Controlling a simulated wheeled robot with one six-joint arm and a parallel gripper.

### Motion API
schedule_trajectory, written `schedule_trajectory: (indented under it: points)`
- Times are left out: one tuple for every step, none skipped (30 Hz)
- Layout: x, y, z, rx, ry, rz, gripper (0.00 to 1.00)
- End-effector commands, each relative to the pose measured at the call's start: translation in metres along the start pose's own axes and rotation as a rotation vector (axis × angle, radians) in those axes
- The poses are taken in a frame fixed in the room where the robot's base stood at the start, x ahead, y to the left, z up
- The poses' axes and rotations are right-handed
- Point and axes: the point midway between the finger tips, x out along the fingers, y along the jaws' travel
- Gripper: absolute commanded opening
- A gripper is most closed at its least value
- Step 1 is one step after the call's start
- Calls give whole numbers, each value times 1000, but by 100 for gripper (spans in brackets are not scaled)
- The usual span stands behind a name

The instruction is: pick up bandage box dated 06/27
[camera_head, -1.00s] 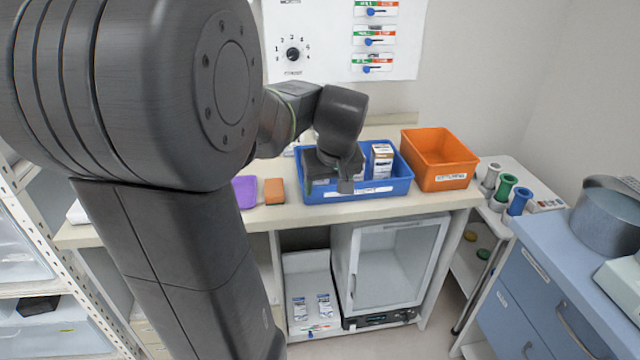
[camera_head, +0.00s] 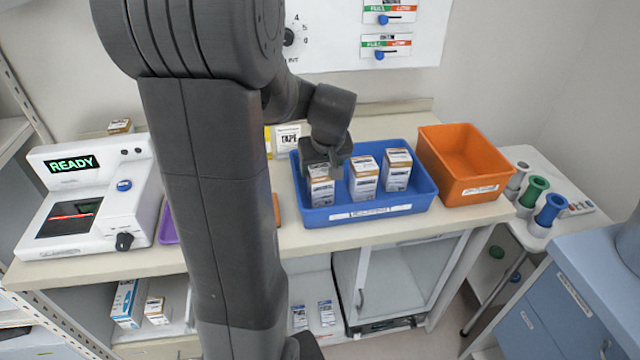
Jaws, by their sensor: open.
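A blue tray (camera_head: 370,217) on the counter holds three small white and orange boxes standing upright. They are a left box (camera_head: 321,192), a middle box (camera_head: 363,180) and a right box (camera_head: 396,171). Printing on them is too small to read, so I cannot tell which is dated 06/27. My gripper (camera_head: 327,168) is open above the left box, at the tray's left part. It hides the top of that box, and I cannot tell whether the fingers are around it or only over it.
An orange bin (camera_head: 462,165) stands right of the tray. A white device reading READY (camera_head: 95,195) is at the left. A box marked TAPE (camera_head: 287,138) stands behind the tray. My arm hides part of the counter.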

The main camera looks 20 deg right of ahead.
Motion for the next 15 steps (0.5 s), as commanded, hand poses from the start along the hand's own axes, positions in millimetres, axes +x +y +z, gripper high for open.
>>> schedule_trajectory:
  points:
    - [3, 0, 0, 0, -1, -1, 64]
    - [5, 0, 0, 0, -1, -1, 64]
    - [9, 0, 0, -1, -3, -1, 64]
    - [13, 0, 0, -1, -4, -2, 64]
    - [17, 0, 0, -1, -3, -1, 64]
    - [22, 0, -1, -1, -4, -2, 64]
    - [26, 0, -1, -1, -4, -1, 64]
    - [30, 0, -1, -1, -4, -1, 64]
    - [36, 0, -1, -1, -4, -1, 64]
    - [39, 0, -1, 0, -3, -1, 64]
    - [42, 0, -1, 0, -2, -1, 64]
    - [45, 0, -1, 0, -2, -1, 64]
    - [47, 0, -1, 0, -2, 0, 64]
    - [49, 0, -1, 0, -1, 0, 64]
    - [50, 0, -1, 0, -1, 1, 64]
